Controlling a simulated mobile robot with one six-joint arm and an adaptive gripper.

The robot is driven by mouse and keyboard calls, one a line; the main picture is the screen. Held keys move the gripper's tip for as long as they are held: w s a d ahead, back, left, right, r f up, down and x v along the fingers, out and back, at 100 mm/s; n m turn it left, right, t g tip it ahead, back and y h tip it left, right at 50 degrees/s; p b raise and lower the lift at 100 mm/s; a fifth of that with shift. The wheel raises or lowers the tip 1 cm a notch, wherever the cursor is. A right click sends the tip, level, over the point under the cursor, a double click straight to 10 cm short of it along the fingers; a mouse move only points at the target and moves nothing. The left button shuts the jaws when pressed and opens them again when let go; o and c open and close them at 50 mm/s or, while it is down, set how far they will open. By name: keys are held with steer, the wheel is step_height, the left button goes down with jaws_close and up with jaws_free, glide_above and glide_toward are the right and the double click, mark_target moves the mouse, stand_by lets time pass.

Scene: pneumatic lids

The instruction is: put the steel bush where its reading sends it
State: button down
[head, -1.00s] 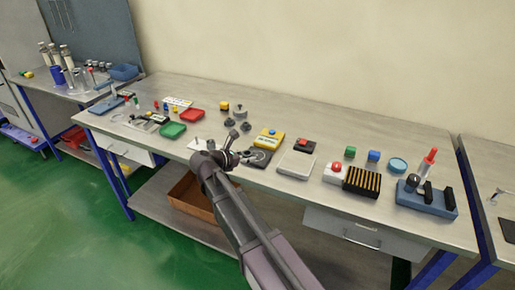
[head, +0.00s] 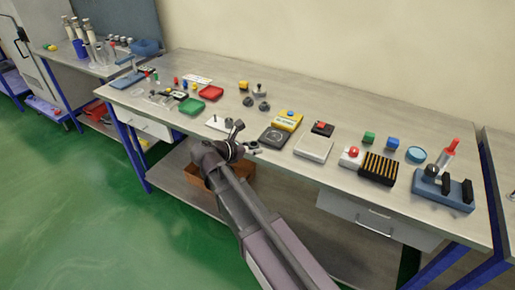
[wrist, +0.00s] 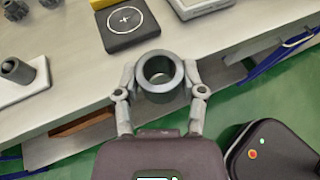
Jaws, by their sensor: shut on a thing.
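The steel bush (wrist: 158,76) is a short grey ring with an open bore. In the wrist view my gripper (wrist: 159,86) is shut on it, with a finger on each side. In the head view my gripper (head: 246,149) is at the bench's front edge; the bush is hard to make out there. A dark square pad with a light circle (head: 274,138) lies just beyond; it also shows in the wrist view (wrist: 127,23). A yellow box (head: 288,120) with a small display stands behind the pad; its reading is too small to tell.
A white plate with a post (head: 217,123) is left of the pad. A pale tray (head: 314,147), a black slotted block (head: 379,169) and a blue fixture (head: 442,187) are to the right. Dark knobs (head: 264,106) stand farther back. The rear of the bench is mostly clear.

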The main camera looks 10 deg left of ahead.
steer(key=r+p, duration=0.4)
steer(key=shift+w+r, duration=0.2)
stand_by(0.3)
stand_by(0.5)
